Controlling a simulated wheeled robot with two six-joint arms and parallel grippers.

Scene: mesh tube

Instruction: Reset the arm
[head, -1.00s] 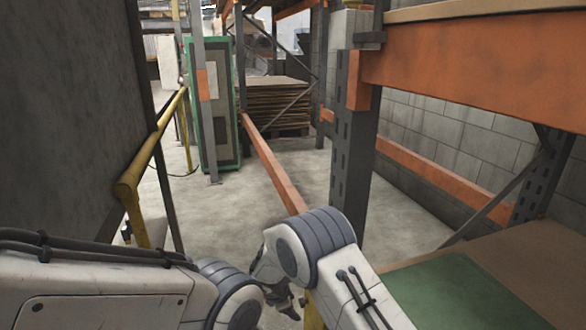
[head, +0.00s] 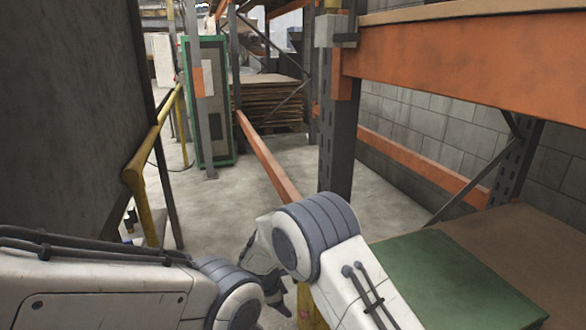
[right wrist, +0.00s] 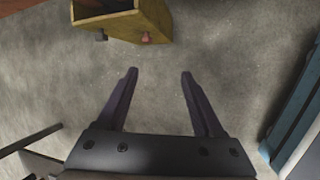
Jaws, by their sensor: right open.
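My right arm (head: 320,240) is bent at the lower middle of the head view. Its dark gripper (head: 276,292) hangs low there, partly hidden behind the arm joints. In the right wrist view my right gripper (right wrist: 158,82) is open, with nothing between its two fingers and bare concrete floor beneath. My left arm (head: 100,285) reaches in from the lower left of the head view, and its gripper is out of sight.
A rack with a grey upright (head: 338,150) and orange beams (head: 450,65) stands at right, with a green board (head: 455,285) on its low shelf. A yellow rail (head: 150,155) runs along the left. A yellow box (right wrist: 122,20) tops the wrist view. Open floor (head: 225,215) lies between.

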